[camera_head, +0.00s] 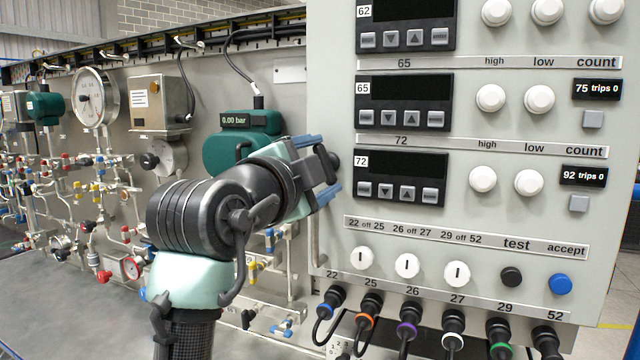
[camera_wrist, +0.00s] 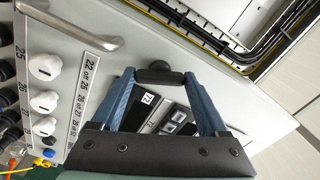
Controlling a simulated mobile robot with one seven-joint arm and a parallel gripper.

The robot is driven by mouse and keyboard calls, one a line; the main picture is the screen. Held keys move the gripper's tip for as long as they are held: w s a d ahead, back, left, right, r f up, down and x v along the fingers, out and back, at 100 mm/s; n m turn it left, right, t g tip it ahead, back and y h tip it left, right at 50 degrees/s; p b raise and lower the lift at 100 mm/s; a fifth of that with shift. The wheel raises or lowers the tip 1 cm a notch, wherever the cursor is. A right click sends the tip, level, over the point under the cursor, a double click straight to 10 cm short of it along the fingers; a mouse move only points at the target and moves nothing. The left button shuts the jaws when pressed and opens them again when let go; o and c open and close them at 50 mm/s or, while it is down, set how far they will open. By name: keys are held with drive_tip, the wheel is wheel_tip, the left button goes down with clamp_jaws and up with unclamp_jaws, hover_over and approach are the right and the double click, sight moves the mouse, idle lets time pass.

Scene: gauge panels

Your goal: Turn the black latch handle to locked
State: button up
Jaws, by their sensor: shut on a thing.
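The black latch handle (camera_wrist: 160,74) shows in the wrist view as a dark rounded bar between the tips of my blue fingers. My gripper (camera_wrist: 159,80) is shut on it. In the head view my gripper (camera_head: 326,166) is at the left edge of the grey panel box (camera_head: 335,80), level with the display marked 72. Only a small dark end of the latch handle (camera_head: 334,160) shows there; the fingers and wrist hide the rest. No locked or unlocked marking can be read.
A metal grab handle (camera_wrist: 75,28) stands out from the panel near the gripper. White knobs (camera_head: 407,265) and plugged cables (camera_head: 407,332) line the lower panel. A green gauge (camera_head: 240,140) and pipework (camera_head: 90,190) are on the wall behind my arm.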

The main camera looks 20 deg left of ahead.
drive_tip(key=m+b, duration=0.2)
drive_tip(key=m, duration=0.2)
drive_tip(key=shift+m, duration=0.3)
idle(0.5)
drive_tip(key=o, duration=1.2)
drive_tip(key=shift+o, duration=0.2)
